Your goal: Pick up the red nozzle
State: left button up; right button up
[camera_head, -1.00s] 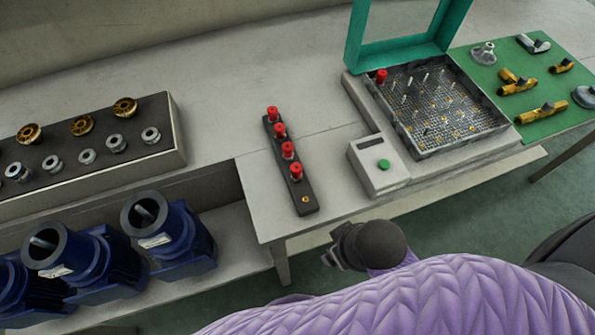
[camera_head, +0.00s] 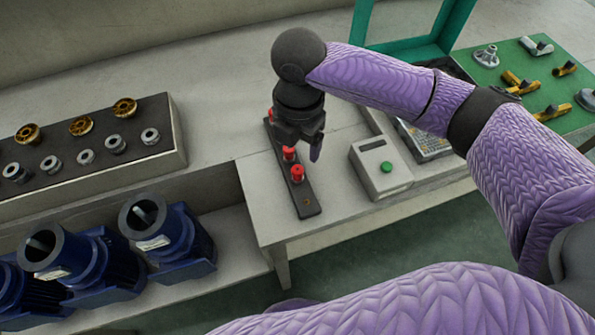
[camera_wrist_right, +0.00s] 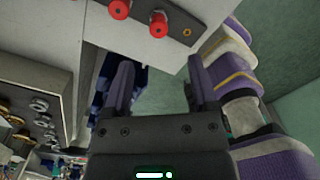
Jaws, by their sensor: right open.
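Red nozzles stand upright in a row on a narrow dark holder (camera_head: 308,205). In the head view, two show clearly, one at the near end (camera_head: 297,174) and one just behind it (camera_head: 289,153). My right gripper hides most of the farther ones; a bit of red shows at its left edge. My right gripper (camera_head: 301,150) is open, pointing down above the holder. In the right wrist view, its open fingers (camera_wrist_right: 160,80) have nothing between them, and two red nozzles (camera_wrist_right: 158,24) (camera_wrist_right: 119,9) show beyond them at the top. My left gripper is not in view.
A grey control box (camera_head: 380,168) with a green button stands right of the holder. My arm partly covers the green-framed tester (camera_head: 450,35). A green mat (camera_head: 515,60) with fittings lies at right. A dark parts tray (camera_head: 160,112) and blue motors (camera_head: 175,240) are at left.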

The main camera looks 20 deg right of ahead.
aim_at(297, 169)
notch_tip(297, 169, down, 9)
jog(key=b, duration=0.4)
jog(key=shift+a+f, duration=0.1)
jog(key=shift+f, duration=0.1)
jog(key=shift+r, duration=0.15)
jog(key=c, duration=1)
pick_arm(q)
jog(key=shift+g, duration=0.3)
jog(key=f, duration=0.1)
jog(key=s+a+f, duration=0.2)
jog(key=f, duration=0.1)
pick_arm(e)
grip_shut()
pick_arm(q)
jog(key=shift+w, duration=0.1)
